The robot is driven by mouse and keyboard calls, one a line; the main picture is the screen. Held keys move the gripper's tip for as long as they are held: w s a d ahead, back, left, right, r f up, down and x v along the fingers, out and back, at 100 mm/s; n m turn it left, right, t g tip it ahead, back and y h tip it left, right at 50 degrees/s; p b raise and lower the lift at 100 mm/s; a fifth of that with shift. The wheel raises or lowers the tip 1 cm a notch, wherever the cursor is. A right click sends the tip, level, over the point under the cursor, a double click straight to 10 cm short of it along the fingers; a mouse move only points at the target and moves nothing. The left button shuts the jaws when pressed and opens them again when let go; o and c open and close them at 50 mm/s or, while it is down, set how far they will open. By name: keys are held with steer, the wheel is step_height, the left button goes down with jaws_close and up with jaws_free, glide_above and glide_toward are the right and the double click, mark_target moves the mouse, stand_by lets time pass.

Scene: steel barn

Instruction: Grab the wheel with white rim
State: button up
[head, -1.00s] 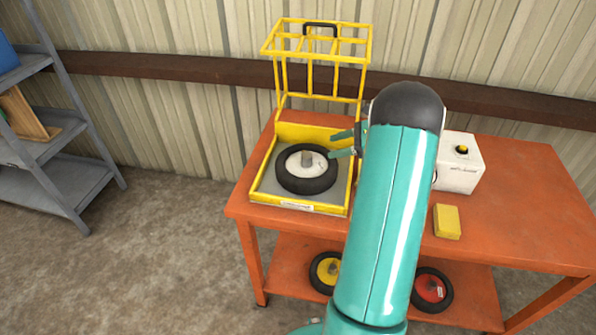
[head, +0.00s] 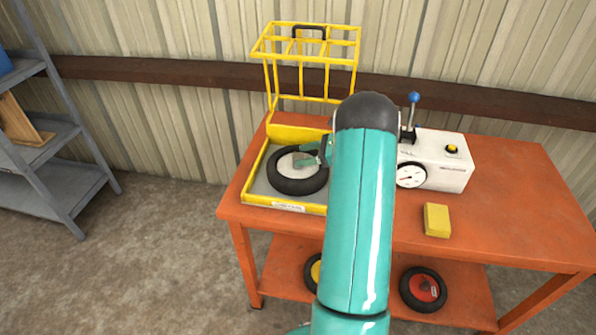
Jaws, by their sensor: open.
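The wheel with white rim (head: 284,185) lies flat in a shallow yellow-edged tray (head: 252,178) on the orange table. It has a black tyre, and its white centre is partly covered by my gripper. My gripper (head: 303,157) is open and sits at the wheel's hub, with its green fingers over the white rim. The hub post that it reaches is hidden by the fingers. I cannot tell whether the fingers touch the wheel. My arm hides the right part of the tray.
A raised yellow cage (head: 328,77) stands at the tray's back. A white box with gauge and blue-knobbed lever (head: 441,174) and a yellow block (head: 437,220) are on the orange table (head: 510,205). Yellow-rimmed (head: 312,272) and red-rimmed (head: 424,289) wheels lie on the lower shelf. Grey shelves (head: 70,165) stand left.

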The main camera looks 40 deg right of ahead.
mark_target(298, 156)
steer(key=x, duration=0.5)
steer(key=shift+d+f, duration=0.1)
steer(key=shift+s, duration=0.1)
steer(key=shift+c, duration=0.5)
jaws_close()
stand_by(0.6)
